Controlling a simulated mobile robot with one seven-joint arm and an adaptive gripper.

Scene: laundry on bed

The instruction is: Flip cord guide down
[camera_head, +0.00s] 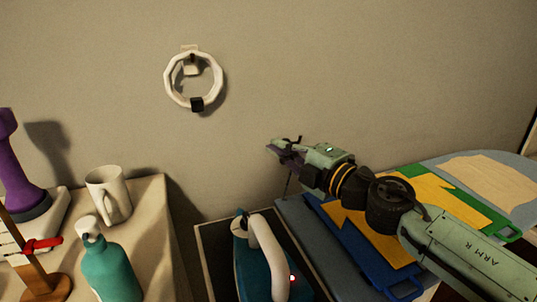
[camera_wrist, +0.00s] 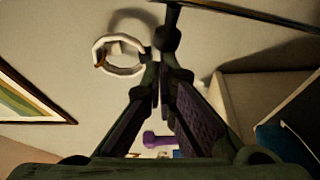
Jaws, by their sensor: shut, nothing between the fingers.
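A thin dark rod (camera_head: 289,184), apparently the cord guide, stands up from the near left end of the ironing board (camera_head: 292,213). A dark rod (camera_wrist: 245,14) also crosses the top right of the wrist view, close to the fingertips. My gripper (camera_head: 283,149) is at the rod's upper end, above the board's left end. In the wrist view my gripper (camera_wrist: 162,62) has its fingers drawn together, with nothing seen between them. I cannot tell whether the fingers touch the rod.
A teal iron with a white handle (camera_head: 266,247) stands left of the board. A mug (camera_head: 108,194) and teal bottle (camera_head: 108,270) stand on the left table. A white ring (camera_head: 170,83) hangs on the wall.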

